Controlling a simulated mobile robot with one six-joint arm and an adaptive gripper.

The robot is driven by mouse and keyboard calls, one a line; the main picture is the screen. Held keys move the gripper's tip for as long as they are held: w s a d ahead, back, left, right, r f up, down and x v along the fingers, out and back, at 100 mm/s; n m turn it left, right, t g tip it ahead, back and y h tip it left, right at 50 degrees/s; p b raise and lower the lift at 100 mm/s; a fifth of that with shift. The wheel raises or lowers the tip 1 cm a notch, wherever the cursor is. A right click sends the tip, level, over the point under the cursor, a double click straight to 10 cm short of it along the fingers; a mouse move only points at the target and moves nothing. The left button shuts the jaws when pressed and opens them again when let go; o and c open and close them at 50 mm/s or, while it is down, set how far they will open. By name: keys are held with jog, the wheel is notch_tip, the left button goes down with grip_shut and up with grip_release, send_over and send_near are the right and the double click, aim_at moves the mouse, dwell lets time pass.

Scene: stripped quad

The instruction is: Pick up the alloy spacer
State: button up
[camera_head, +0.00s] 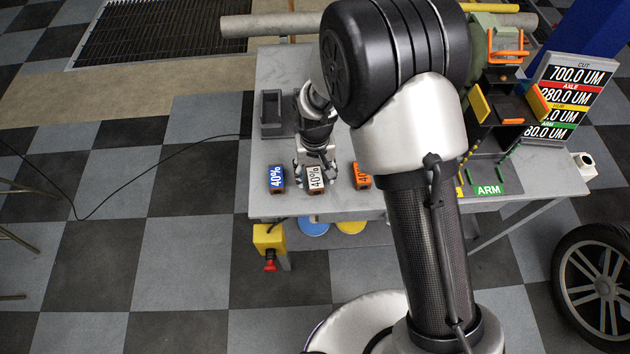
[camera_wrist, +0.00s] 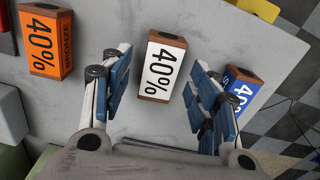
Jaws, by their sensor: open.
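Three small blocks marked 40% stand on the grey table. The white-faced block with brown ends (camera_head: 316,180) is in the middle, and it also shows in the wrist view (camera_wrist: 162,68). Its small lettering is too faint to read, so I cannot confirm that it is the alloy spacer. The orange block (camera_wrist: 45,42) reads BRONZE. The blue block (camera_wrist: 242,88) is partly hidden by a finger. My gripper (camera_head: 316,160) is open over the table, just behind the white block. In the wrist view its fingers (camera_wrist: 160,62) lie either side of the white block, with no grip on it.
A grey open bin (camera_head: 271,128) stands left of my gripper on the table (camera_head: 262,205). A machine with orange and yellow parts (camera_head: 505,105) and a sign board (camera_head: 575,95) are at right. A yellow box with a red button (camera_head: 268,240) hangs at the front edge.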

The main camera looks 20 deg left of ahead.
notch_tip(320, 180, down, 2)
jog(key=shift+r, duration=0.1)
jog(key=c, duration=1.2)
